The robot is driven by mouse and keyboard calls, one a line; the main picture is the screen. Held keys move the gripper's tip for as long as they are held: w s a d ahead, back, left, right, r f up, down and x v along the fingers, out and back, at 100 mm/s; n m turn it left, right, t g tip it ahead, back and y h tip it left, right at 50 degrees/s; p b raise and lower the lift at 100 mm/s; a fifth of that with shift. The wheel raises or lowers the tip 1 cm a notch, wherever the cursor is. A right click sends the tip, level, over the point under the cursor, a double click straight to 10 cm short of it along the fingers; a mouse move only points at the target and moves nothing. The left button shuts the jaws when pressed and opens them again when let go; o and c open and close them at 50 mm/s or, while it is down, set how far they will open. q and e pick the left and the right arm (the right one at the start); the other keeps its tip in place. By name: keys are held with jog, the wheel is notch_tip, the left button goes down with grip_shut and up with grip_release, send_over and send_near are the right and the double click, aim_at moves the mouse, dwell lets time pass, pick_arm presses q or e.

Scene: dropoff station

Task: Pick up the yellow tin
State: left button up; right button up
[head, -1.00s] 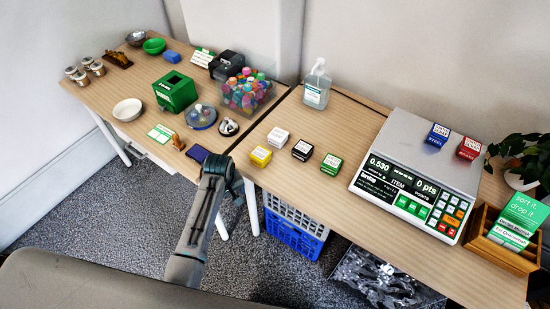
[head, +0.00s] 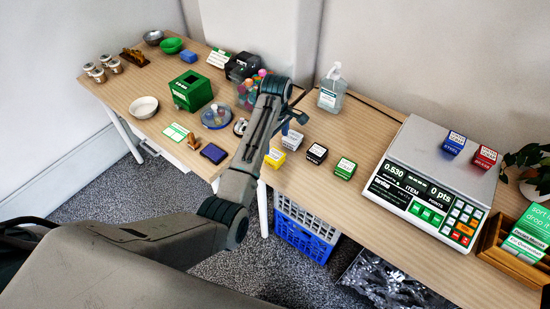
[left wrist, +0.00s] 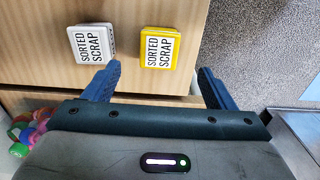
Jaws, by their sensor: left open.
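The yellow tin (head: 275,158) stands on the table left of the scale, in a loose group with a white tin (head: 292,140), a black tin (head: 316,153) and a green tin (head: 345,168). In the left wrist view the yellow tin (left wrist: 159,47) has a white "SORTED SCRAP" label and lies ahead of the gap between the fingers, with the white tin (left wrist: 90,44) to its left. My left gripper (left wrist: 158,85) is open and empty. In the head view the gripper (head: 295,115) is above the table by the white tin. My right gripper is not in view.
The scale (head: 440,165) on the right bears a blue tin (head: 453,142) and a red tin (head: 484,157). A sanitizer bottle (head: 332,90) stands behind the tins. A tub of colourful items (head: 247,95) is partly behind my arm. Blue and white crates (head: 305,236) are below.

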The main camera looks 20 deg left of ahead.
aim_at(275, 154)
pick_arm(q)
notch_tip(275, 154, down, 5)
jog(key=shift+r+p, duration=0.2)
jog(key=shift+p, duration=0.1)
jog(key=shift+w+a+f+p, duration=0.1)
jog(key=shift+f+p, duration=0.3)
jog(key=shift+f, duration=0.95)
jog(key=shift+w+a+f+p, duration=0.1)
jog(key=shift+f+p, duration=0.25)
jog(key=shift+f, duration=1)
jog(key=c, duration=1.2)
jog(key=shift+c, duration=0.4)
jog(key=shift+r, duration=0.1)
